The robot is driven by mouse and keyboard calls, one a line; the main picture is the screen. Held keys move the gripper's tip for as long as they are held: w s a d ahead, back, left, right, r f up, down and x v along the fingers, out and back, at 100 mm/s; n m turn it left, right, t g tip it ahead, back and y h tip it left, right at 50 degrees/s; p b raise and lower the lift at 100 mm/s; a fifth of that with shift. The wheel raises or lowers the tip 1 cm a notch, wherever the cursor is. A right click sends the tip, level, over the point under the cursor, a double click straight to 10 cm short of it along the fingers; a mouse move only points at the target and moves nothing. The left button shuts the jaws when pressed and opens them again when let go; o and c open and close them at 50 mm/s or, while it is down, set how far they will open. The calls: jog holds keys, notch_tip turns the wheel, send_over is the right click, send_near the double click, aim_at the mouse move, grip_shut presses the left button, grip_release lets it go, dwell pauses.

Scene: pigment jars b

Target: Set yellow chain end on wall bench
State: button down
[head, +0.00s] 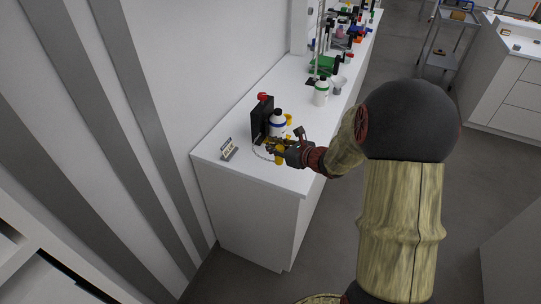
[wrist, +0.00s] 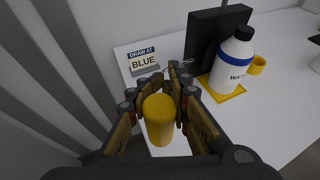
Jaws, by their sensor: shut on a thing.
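My gripper (head: 273,147) is over the near end of the white wall bench (head: 297,180). In the wrist view its fingers (wrist: 157,82) are closed around the yellow chain end (wrist: 158,120), a rounded yellow cylinder. The yellow piece also shows just below the gripper in the head view (head: 279,160). A thin pale chain (head: 261,153) loops beside the fingers at left. Whether the yellow piece touches the bench top cannot be told.
A "DRAW AT BLUE" sign (wrist: 143,60) stands left of the gripper. A black upright block (head: 260,120), a white bottle (wrist: 234,62) on a yellow square (wrist: 232,94) and a yellow cup (wrist: 257,66) stand behind. The bench front right is bare.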

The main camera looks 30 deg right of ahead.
jog(key=w+d+f, duration=0.1)
jog(key=w+f, duration=0.1)
jog(key=w+d+f+b, duration=0.1)
jog(key=w+f, duration=0.1)
jog(key=w, duration=0.1)
jog(key=w+d+f+b, duration=0.1)
jog(key=w+f, duration=0.1)
jog(key=f, duration=0.1)
jog(key=shift+w+f, duration=0.1)
jog(key=shift+w, duration=0.05)
jog(key=shift+w+f+b, duration=0.1)
jog(key=shift+f+b, duration=0.45)
jog(key=shift+f, duration=1.05)
jog(key=shift+f, duration=0.15)
jog(key=c, duration=1.7)
grip_release()
jog(key=shift+o, duration=0.4)
